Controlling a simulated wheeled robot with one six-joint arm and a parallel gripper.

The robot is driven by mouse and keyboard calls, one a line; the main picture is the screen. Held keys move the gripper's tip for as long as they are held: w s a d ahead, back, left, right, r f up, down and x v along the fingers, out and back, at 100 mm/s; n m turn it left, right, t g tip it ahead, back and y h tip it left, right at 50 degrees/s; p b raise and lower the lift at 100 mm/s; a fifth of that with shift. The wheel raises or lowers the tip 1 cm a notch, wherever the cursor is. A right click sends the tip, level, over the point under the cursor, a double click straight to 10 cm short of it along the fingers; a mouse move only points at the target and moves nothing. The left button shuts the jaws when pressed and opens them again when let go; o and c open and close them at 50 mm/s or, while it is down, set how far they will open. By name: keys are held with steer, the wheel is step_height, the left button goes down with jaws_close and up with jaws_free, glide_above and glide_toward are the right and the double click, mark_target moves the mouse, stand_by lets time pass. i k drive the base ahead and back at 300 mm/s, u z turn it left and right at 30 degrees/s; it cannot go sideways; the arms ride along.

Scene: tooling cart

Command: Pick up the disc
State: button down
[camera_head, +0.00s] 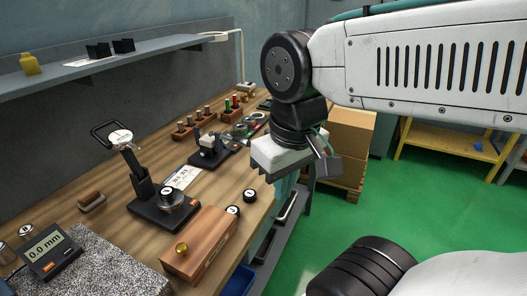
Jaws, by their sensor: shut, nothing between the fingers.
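Several round pieces could be the disc, and I cannot tell which one is meant. A silvery disc-like piece (171,197) sits on the black base of the gauge stand (148,205). Two small dark round pieces with white faces lie near the bench's front edge: one (233,211) beside the wooden box, the other (250,196) just behind it. My gripper (316,176) is above and to the right of these, past the bench's front edge. It is shut and empty, apart from all of them.
The wooden box (203,243) with a brass knob stands at the front of the wooden bench (95,213). A granite plate (95,268) and a digital readout (48,250) are at lower left. A grey shelf (110,65) overhangs the back. Green floor (385,200) is open at right.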

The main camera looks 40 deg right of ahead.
mark_target(167, 194)
steer(key=k, duration=0.45)
steer(key=z, duration=0.6)
steer(key=i, duration=0.5)
steer(key=z, duration=1.65)
steer(key=k, duration=1)
steer(key=u, duration=1.95)
